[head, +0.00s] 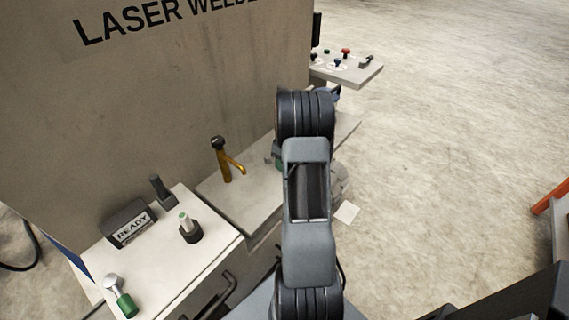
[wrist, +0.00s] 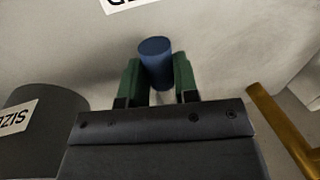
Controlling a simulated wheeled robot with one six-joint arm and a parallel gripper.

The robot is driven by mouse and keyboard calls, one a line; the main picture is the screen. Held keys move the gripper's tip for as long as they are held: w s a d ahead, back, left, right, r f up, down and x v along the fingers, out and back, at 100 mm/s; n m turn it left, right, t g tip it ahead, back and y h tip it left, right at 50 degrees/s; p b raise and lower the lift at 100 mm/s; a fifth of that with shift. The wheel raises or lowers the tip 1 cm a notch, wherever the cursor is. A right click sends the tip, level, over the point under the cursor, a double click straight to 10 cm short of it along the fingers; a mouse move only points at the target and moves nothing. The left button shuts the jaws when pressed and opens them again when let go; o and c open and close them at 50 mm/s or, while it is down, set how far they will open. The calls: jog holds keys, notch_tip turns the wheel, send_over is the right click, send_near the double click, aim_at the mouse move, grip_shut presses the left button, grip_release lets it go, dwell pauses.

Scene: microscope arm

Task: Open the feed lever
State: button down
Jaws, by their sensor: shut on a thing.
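A blue cylindrical handle (wrist: 155,62) stands between the green fingers of my gripper (wrist: 157,80) in the wrist view. The fingers are shut on it, one on each side. It looks like the grip of the feed lever, though no readable label confirms this. A pale part shows below the blue grip, between the fingers; the rest of the lever is hidden. In the head view my arm covers most of the gripper and the handle.
The laser welder housing (head: 180,90) stands behind. A yellow lever (head: 225,165) rises left of my arm and shows at right in the wrist view (wrist: 285,130). A grey labelled cylinder (wrist: 45,120) is left of the gripper. A READY box (head: 130,224) sits on the panel.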

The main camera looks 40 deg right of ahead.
jog(key=c, duration=0.9)
grip_release()
jog(key=shift+o, duration=0.2)
notch_tip(320, 180, up, 14)
jog(key=d+p, duration=0.1)
jog(key=d, duration=0.1)
jog(key=shift+w+d+f, duration=0.2)
jog(key=shift+w+d, duration=0.05)
jog(key=shift+d, duration=0.1)
